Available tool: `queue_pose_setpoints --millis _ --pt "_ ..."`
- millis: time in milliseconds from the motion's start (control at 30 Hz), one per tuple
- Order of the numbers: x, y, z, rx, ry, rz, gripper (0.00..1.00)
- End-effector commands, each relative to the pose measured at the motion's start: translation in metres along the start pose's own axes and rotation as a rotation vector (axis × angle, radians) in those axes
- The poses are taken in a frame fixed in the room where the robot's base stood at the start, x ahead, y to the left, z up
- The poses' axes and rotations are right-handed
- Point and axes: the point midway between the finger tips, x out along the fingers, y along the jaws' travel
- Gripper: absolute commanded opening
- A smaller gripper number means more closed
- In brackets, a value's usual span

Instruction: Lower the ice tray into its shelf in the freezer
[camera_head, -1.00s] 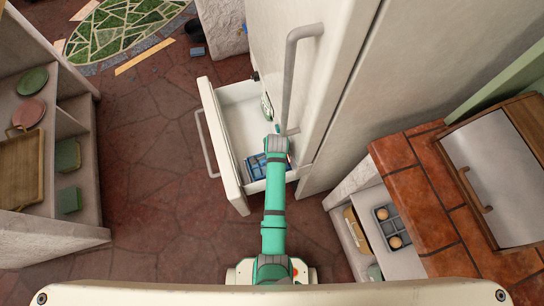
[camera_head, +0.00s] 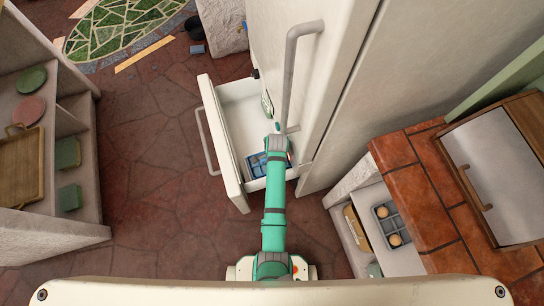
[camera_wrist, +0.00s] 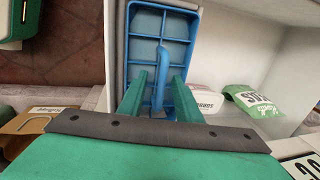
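The blue ice tray (camera_wrist: 127,50) with a raised loop handle (camera_wrist: 161,65) fills the upper middle of the wrist view. In the head view the ice tray (camera_head: 256,164) lies inside the pulled-out white freezer drawer (camera_head: 233,125), at its near end, partly hidden by my arm. My gripper (camera_wrist: 159,76) has its two green fingers either side of the handle, with visible gaps between handle and fingers. It looks open, above the tray. Whether the tray rests fully on the drawer floor cannot be told.
A green bag (camera_wrist: 252,100) and a white package (camera_wrist: 206,99) lie right of the tray in the drawer. The fridge body (camera_head: 330,85) rises on the right. An open compartment with an egg tray (camera_head: 385,222) is at right. Shelves (camera_head: 90,165) stand far left; floor between is clear.

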Motion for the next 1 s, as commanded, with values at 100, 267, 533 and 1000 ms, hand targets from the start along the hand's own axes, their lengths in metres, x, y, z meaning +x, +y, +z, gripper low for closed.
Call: queue_pose_setpoints --millis 100,267,533,1000 --pt "-0.001 -0.001 0.0 0.0 0.0 -0.002 0.31" --pt "-0.002 -0.001 0.0 -0.001 0.001 -0.002 0.31" --pt "-0.035 -0.001 0.0 -0.001 0.001 -0.004 0.31" --pt "-0.076 -0.001 0.0 0.0 0.0 -0.002 0.31"
